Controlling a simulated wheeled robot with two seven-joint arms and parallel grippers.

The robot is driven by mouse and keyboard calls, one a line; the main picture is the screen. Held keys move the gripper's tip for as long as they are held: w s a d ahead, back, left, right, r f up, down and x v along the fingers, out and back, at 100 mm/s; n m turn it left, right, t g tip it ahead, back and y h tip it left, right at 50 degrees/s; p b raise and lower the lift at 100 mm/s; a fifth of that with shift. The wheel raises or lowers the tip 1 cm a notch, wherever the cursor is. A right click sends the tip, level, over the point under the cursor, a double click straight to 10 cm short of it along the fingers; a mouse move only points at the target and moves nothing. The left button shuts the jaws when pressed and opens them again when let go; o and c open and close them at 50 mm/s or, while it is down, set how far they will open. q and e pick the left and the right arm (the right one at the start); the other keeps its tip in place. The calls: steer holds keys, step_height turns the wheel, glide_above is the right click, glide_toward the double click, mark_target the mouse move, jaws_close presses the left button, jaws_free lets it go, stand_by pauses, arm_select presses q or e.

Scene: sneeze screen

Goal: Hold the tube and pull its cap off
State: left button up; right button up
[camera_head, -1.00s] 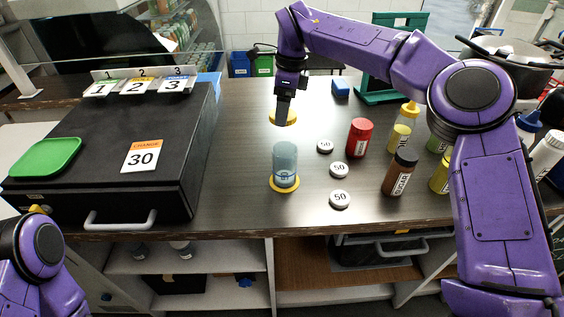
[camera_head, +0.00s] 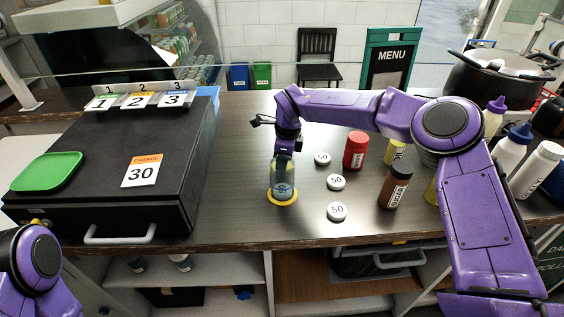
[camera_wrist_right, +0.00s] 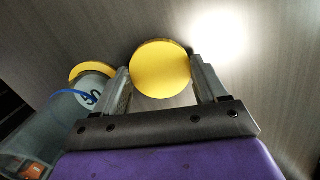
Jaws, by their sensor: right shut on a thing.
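A grey-blue, see-through tube (camera_head: 283,186) with a dark printed label stands upright on the counter, with a yellow disc (camera_head: 282,203) at its foot. In the right wrist view, the tube (camera_wrist_right: 93,98) is at left with its yellow end (camera_wrist_right: 76,70). My right gripper (camera_head: 284,160) is low, just behind the tube in the head view. The wrist view shows its fingers (camera_wrist_right: 160,74) shut on a round yellow cap (camera_wrist_right: 160,68), apart from the tube's yellow end. The head view does not show this cap clearly. My left gripper is out of view.
Several white "50" discs (camera_head: 336,182) lie right of the tube. A red bottle (camera_head: 355,151), a brown bottle (camera_head: 395,186) and others stand farther right. A large black box (camera_head: 110,175) with a green tray (camera_head: 47,171) is at left. Counter left of the tube is clear.

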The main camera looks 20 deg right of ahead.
steer(key=o, duration=0.9)
steer(key=r, duration=0.4)
steer(key=d+r, duration=0.1)
steer(key=r, duration=0.3)
steer(key=r+b, duration=0.1)
steer(key=r, duration=0.3)
steer(key=shift+s+d, duration=0.15)
steer(key=shift+s, duration=0.2)
